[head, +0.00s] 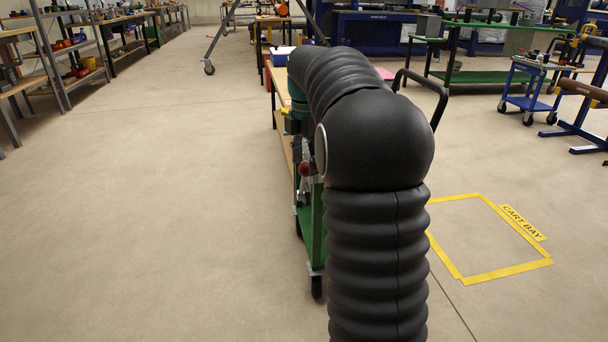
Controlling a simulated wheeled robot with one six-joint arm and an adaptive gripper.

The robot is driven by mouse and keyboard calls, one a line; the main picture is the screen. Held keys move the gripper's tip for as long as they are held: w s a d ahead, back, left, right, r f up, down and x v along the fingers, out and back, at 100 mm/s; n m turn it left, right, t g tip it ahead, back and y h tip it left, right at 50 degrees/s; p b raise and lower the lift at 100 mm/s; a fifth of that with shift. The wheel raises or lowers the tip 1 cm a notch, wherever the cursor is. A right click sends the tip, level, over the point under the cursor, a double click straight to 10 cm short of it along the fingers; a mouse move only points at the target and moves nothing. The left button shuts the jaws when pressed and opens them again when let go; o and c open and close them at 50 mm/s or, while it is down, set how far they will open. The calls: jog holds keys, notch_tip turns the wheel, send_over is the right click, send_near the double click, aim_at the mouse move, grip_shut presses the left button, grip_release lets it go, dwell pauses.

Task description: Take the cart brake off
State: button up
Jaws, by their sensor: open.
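The cart stands just ahead, mostly hidden behind my black ribbed arm. Its green lower frame (313,235), a front caster (316,287) and what looks like its black push handle (441,98) show around the arm. A red knob (303,169), perhaps the brake's, is at the cart's left side. My gripper (307,154) is partly visible just above the red knob, small and pointing down, with its jaws open. I cannot tell whether it touches the knob. The brake's own position is too small and covered to read.
A yellow floor outline (461,274) marked CART BAY lies empty to the right. A blue trolley (528,100) and a blue pipe stand (580,130) are farther right. Shelves (70,50) line the left. The floor at left is clear.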

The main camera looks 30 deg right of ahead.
jog(key=shift+r+p, duration=3)
jog(key=shift+r, duration=0.15)
jog(key=shift+s+a+r, duration=0.1)
jog(key=shift+s+a, duration=0.1)
jog(key=s+a+r+m+t, duration=0.3)
jog(key=s+a+m, duration=0.65)
jog(key=s, duration=0.35)
jog(key=s+a+f+m+t, duration=0.1)
jog(key=s+a+f+m, duration=0.1)
jog(key=s, duration=0.3)
jog(key=s+a+f+m, duration=0.2)
jog(key=s+m, duration=0.2)
jog(key=s, duration=0.1)
jog(key=s+a+f+m+t+p, duration=0.1)
jog(key=s+a+f+m, duration=0.1)
jog(key=s+f+m, duration=0.1)
jog(key=shift+s+a+m+t, duration=0.3)
jog(key=shift+s+a+m, duration=0.15)
jog(key=shift+s, duration=0.55)
jog(key=shift+f, duration=0.1)
